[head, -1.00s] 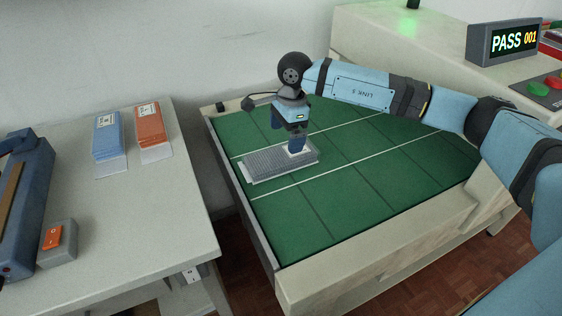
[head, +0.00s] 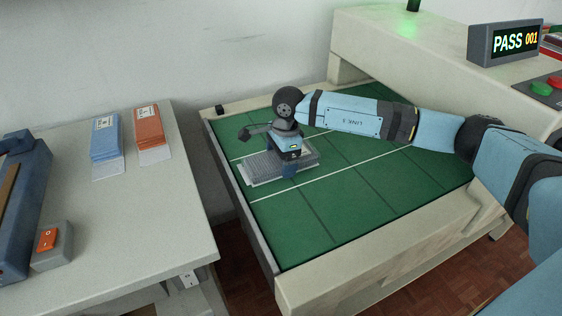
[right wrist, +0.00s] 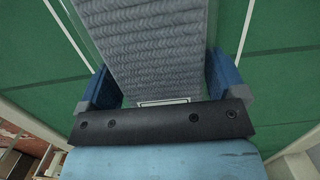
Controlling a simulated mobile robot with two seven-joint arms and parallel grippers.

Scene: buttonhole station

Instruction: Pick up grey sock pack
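The grey sock pack (head: 265,168), ribbed and on a white backing card, lies flat on the green mat (head: 330,205) near its left side. My right gripper (head: 291,168) is low over the pack's right part and hides some of it. In the right wrist view the pack (right wrist: 155,50) runs between the two blue fingers of the right gripper (right wrist: 163,85). The fingers are spread wide, one on each long side and close to the pack's edges; firm contact does not show. My left gripper is out of view.
A pale table (head: 130,225) at left holds a blue pack (head: 106,139), an orange pack (head: 149,132) and a box with an orange switch (head: 47,238). A PASS display (head: 505,43) stands at the back right. The mat's front and right are clear.

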